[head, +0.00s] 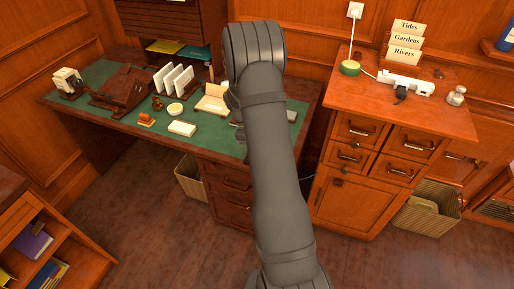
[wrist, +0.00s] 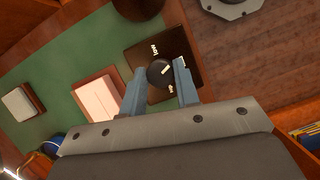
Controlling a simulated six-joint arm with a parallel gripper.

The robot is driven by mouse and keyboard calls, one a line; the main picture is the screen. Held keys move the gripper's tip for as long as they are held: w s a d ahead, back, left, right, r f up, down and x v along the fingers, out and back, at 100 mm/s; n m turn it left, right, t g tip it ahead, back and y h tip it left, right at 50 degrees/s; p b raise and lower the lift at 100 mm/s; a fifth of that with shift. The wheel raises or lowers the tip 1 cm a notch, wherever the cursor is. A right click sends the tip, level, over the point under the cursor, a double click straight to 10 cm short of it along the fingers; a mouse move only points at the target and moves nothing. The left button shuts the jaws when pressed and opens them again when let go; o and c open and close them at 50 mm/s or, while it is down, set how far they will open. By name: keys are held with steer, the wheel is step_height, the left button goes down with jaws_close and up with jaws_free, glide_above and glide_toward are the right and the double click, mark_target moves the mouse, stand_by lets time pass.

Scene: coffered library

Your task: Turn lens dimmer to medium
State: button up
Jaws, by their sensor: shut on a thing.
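The lens dimmer is a round black knob (wrist: 157,75) on a dark brown plate (wrist: 143,54) at the edge of the green desk top, in the wrist view. A short white mark on the knob points up and right in that view. Small white labels sit around it; they are too small to read surely, and a finger partly covers one. My gripper (wrist: 160,74) has its two blue-grey fingers on either side of the knob and is shut on it.

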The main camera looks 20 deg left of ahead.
steer(key=o, duration=1)
steer(key=shift+c, duration=0.2)
steer(key=v, duration=1.7)
steer(key=shift+r, duration=0.3)
